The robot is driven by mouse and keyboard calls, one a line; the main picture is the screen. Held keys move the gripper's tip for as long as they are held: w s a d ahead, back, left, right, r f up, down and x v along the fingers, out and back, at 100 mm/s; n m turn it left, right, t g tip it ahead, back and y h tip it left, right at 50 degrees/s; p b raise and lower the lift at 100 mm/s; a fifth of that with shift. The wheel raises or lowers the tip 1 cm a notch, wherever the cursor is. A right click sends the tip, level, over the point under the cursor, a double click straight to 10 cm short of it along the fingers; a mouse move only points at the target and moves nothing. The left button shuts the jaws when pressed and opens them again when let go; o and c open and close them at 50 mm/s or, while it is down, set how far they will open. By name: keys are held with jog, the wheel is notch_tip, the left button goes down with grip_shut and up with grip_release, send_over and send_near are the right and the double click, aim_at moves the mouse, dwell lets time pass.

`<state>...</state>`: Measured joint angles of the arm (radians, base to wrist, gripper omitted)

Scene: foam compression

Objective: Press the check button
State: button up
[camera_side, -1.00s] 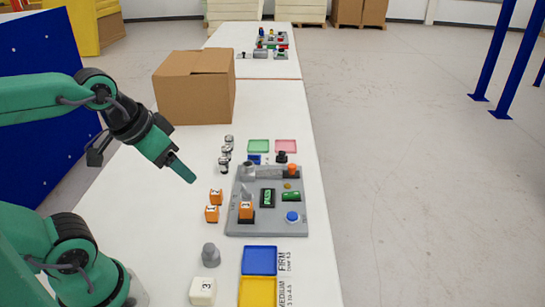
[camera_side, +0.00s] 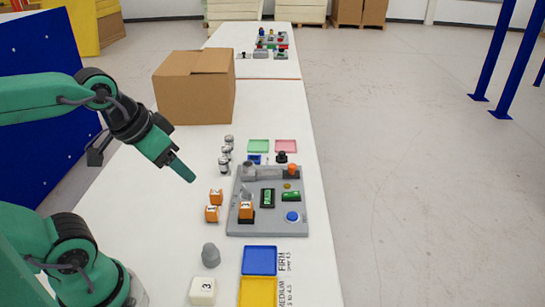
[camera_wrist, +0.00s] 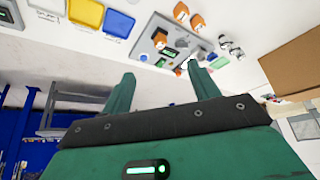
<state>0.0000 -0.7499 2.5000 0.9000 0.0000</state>
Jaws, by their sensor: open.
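The grey device panel (camera_side: 240,218) lies on the white table. It bears a blue round button (camera_side: 292,217), an orange button (camera_side: 291,170), a small dark display with pale green characters (camera_side: 267,198) and a green part (camera_side: 291,196). No label shows which is the check button. An orange block (camera_side: 246,211) sits on the panel's left part. My gripper (camera_side: 184,173) is in the air to the panel's upper left, touching nothing. In the wrist view its two green fingers (camera_wrist: 165,86) stand apart with nothing between them. The panel (camera_wrist: 183,32) also shows beyond the fingers.
Two orange blocks (camera_side: 214,205) and several silver-and-black cylinders (camera_side: 226,155) stand left of the panel. A grey cone-like piece (camera_side: 210,255) and a white block (camera_side: 203,290) are nearer. Blue (camera_side: 260,261) and yellow (camera_side: 258,292) trays lie in front. A cardboard box (camera_side: 195,90) stands behind.

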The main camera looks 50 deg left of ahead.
grip_shut()
dwell(1.5)
